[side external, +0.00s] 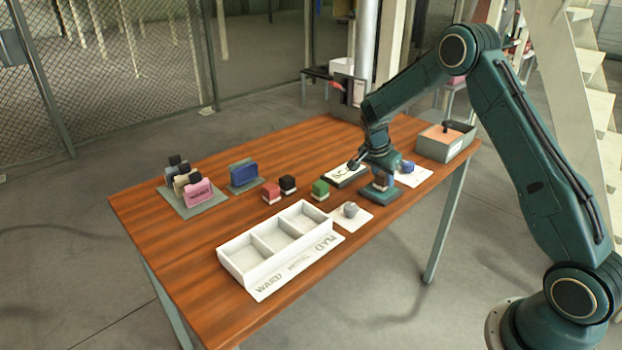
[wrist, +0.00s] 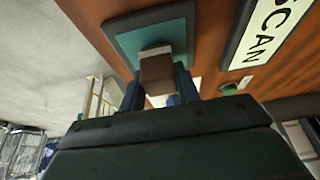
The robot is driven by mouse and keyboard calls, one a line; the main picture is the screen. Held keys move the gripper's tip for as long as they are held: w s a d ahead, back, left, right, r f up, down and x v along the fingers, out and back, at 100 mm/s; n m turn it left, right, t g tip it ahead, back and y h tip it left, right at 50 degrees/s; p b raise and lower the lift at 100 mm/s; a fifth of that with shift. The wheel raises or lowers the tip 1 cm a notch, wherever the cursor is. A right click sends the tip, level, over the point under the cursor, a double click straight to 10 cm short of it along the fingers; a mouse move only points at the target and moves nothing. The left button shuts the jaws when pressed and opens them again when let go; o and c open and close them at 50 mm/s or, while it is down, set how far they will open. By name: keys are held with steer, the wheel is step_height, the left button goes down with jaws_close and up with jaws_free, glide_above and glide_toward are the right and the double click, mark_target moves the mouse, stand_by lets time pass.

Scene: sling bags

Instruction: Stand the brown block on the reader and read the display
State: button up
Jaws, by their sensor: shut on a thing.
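My gripper (side external: 383,181) is low over the table's right part, above a small teal pad (side external: 379,196). In the wrist view its two blue fingers (wrist: 158,88) are closed on the sides of the brown block (wrist: 157,73), which has a pale end. The teal pad (wrist: 118,42) lies behind the block there; I cannot tell if they touch. The block is hidden in the side view. A dark-framed panel marked SCAN (side external: 340,174), apparently the reader, lies left of the gripper; it also shows in the wrist view (wrist: 268,32). I can make out no display reading.
A white three-part tray (side external: 262,260) stands at the front edge. Red (side external: 271,193), black (side external: 288,184) and green (side external: 320,189) blocks stand near the middle. A blue bag (side external: 243,172) and several other bags (side external: 197,193) are at left. A grey box (side external: 434,150) stands far right.

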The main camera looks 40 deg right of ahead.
steer(key=shift+f, duration=0.2)
steer(key=o, duration=1)
steer(key=shift+c, duration=0.2)
steer(key=v, duration=1.2)
steer(key=shift+r, duration=0.25)
steer(key=shift+a, duration=0.1)
